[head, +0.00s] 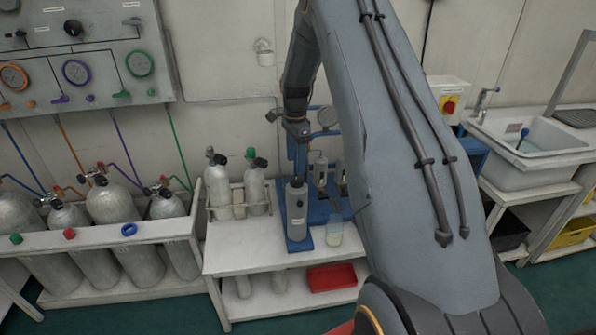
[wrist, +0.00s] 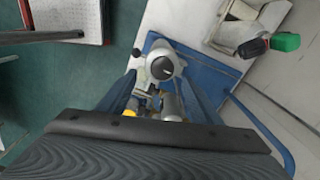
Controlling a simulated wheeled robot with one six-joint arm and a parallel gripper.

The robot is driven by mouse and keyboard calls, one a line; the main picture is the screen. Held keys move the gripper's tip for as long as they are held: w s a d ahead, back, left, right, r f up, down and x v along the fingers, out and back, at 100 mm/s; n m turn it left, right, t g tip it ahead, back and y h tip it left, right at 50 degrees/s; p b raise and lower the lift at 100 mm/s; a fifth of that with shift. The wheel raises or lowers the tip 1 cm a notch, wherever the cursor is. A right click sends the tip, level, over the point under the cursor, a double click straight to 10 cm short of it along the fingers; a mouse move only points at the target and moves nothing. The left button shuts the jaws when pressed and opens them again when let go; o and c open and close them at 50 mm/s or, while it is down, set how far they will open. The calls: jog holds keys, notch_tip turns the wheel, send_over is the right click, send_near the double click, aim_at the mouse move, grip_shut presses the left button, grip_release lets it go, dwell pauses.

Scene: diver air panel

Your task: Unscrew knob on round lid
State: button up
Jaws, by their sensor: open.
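A grey cylindrical canister (head: 297,212) stands upright on a blue base on the white bench. In the wrist view its round grey lid (wrist: 163,62) shows from above, with a small dark knob (wrist: 162,68) near its middle. My gripper (head: 297,162) points down just above the canister in the head view. In the wrist view my gripper (wrist: 160,82) is open, with its two blue-grey fingers apart on either side of the lid's near part. Nothing is held. I cannot tell whether the fingers touch the lid.
The blue base (head: 318,212) carries filter housings and a gauge behind the canister. A clear cup (head: 334,232) stands to its right. Two small cylinders (head: 254,190) stand in a rack to the left. A red tray (head: 332,276) lies on the lower shelf. My arm hides the bench's right part.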

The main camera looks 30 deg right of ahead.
aim_at(297, 180)
jog(key=shift+w+d+f, duration=0.15)
jog(key=shift+w+d, duration=0.05)
jog(key=shift+d, duration=0.1)
jog(key=shift+f+m, duration=0.25)
jog(key=shift+m, duration=0.05)
jog(key=shift+f+p, duration=1.55)
jog(key=shift+f, duration=2.05)
jog(key=shift+w, duration=0.1)
jog(key=c, duration=1.1)
